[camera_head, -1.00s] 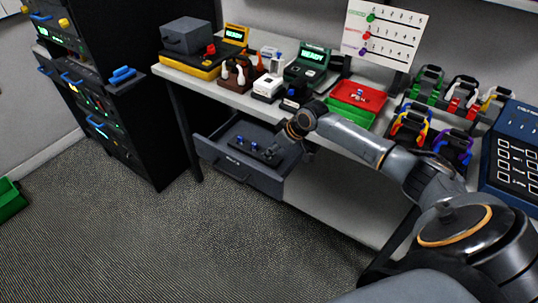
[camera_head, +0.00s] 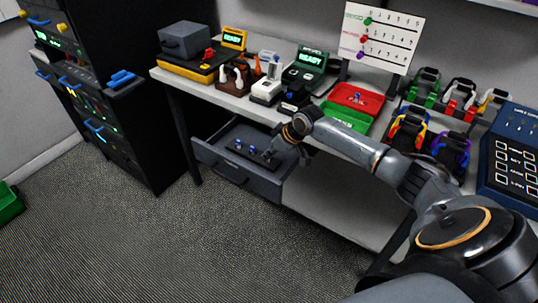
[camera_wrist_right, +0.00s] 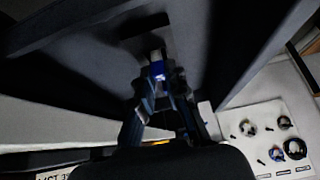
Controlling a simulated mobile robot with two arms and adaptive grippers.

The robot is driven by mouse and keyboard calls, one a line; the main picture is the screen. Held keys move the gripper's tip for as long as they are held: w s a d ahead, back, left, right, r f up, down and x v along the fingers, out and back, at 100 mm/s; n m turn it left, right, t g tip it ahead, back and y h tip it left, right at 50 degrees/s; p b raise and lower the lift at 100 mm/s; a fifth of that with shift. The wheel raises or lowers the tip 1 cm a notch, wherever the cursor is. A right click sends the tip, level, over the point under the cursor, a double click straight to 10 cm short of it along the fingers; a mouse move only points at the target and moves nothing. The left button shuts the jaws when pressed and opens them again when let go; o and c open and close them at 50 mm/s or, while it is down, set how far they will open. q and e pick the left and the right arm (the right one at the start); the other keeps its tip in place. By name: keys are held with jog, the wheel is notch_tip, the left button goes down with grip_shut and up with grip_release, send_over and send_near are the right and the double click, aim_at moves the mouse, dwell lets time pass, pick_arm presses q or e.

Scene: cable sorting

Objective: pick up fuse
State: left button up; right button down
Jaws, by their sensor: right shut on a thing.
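The open grey drawer (camera_head: 222,168) under the table holds a dark strip with small blue-topped fuses (camera_head: 238,145) standing in a row. My right gripper (camera_head: 273,157) reaches down into the right part of the drawer, at the right end of that row. In the right wrist view my right gripper (camera_wrist_right: 158,80) is shut on a fuse (camera_wrist_right: 157,70), which shows blue with a pale part between the fingertips. The view is dark, and I cannot tell whether the fuse is still seated. My left gripper is not in view.
On the table above stand a red tray (camera_head: 358,98), a green tray (camera_head: 345,118), a green READY device (camera_head: 306,66) and several coloured cable holders (camera_head: 408,131). The table edge runs close above my right forearm. The floor in front of the drawer is clear.

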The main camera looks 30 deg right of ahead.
jog(key=shift+w+r, duration=0.1)
jog(key=shift+r, duration=0.3)
notch_tip(320, 180, up, 2)
jog(key=shift+r, duration=0.2)
jog(key=s+a+r+p, duration=0.3)
jog(key=s+r, duration=0.9)
jog(key=s, duration=0.1)
jog(key=shift+s+r, duration=0.3)
jog(key=shift+s, duration=0.1)
